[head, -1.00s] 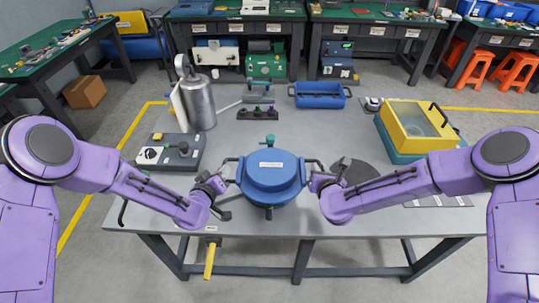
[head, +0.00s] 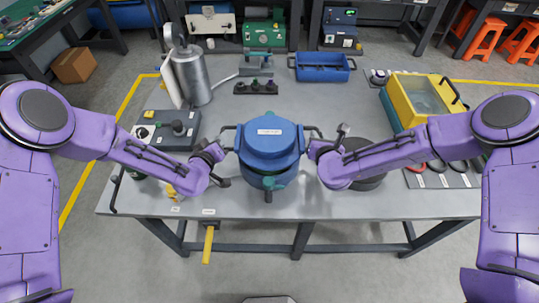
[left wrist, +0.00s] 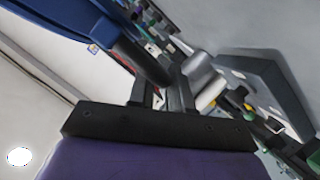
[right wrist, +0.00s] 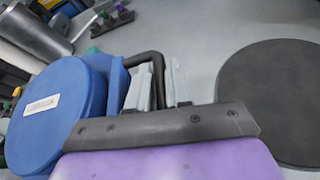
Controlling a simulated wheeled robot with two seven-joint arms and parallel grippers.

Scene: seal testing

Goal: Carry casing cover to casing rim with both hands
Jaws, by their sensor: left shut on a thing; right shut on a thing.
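The blue round casing cover (head: 270,133) is held level in the air at the table's middle, with a white label on top. Below it, the blue casing (head: 270,178) stands on the table with a green knob at its front. The casing rim is hidden under the cover, so I cannot tell how wide the gap is. My left gripper (head: 221,151) is shut on the cover's left handle. My right gripper (head: 317,149) is shut on its right handle (right wrist: 152,62). The cover also shows in the right wrist view (right wrist: 58,112) and the left wrist view (left wrist: 60,25).
A dark round disc (right wrist: 270,100) is right of the casing, partly behind my right arm. A grey control box (head: 174,138) and a metal cylinder (head: 192,78) stand left. A blue tray (head: 322,68) lies behind, and a yellow-topped box (head: 418,100) is at the right.

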